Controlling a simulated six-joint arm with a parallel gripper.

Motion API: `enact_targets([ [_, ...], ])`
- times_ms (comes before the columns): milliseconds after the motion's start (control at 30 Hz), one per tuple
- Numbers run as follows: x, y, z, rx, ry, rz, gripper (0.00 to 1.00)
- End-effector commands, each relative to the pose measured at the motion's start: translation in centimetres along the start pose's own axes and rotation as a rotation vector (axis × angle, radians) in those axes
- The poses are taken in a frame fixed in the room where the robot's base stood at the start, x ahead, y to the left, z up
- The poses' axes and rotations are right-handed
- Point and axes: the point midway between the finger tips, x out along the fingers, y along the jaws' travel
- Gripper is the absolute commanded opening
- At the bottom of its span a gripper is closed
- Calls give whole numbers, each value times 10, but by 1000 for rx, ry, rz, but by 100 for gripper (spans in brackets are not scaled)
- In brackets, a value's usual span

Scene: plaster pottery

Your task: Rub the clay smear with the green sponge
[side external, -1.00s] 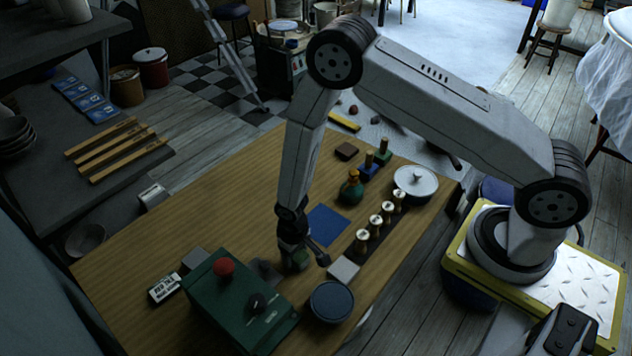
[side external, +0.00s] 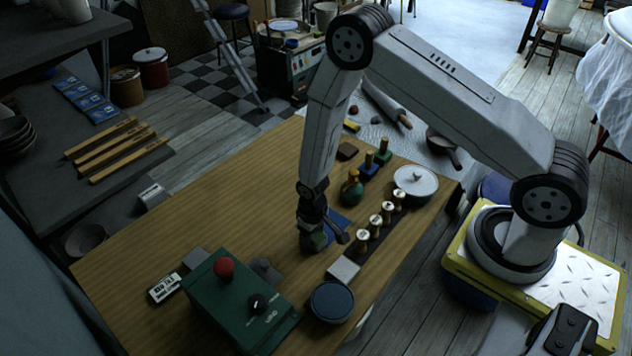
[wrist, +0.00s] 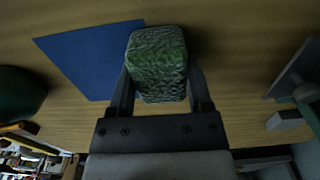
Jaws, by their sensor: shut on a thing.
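My gripper (side external: 314,234) points down over the wooden table, at the near edge of the blue square (side external: 345,222). It is shut on the green sponge (wrist: 157,65), a rounded block with a rough, grey-streaked face, held between both fingers in the wrist view. I cannot tell whether the sponge touches the table. A dark grey patch (side external: 265,269), which looks like the clay smear, lies left of and nearer than my gripper, beside the green control box. The box partly hides it. The sponge is apart from this patch.
The green control box (side external: 238,305) with a red knob stands at the front. A dark round pot (side external: 331,302), a pale block (side external: 342,269) and a row of brass-coloured pieces (side external: 375,225) stand to the right. A green bottle (side external: 352,188) is behind. The table's left is clear.

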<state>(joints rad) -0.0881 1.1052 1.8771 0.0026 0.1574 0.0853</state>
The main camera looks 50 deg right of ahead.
Motion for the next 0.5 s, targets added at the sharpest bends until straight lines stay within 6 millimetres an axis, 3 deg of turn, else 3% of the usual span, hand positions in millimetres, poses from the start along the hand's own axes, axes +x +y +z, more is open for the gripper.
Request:
enact_targets([
  [500, 0, -47, 0, -4, 0, 0, 1],
])
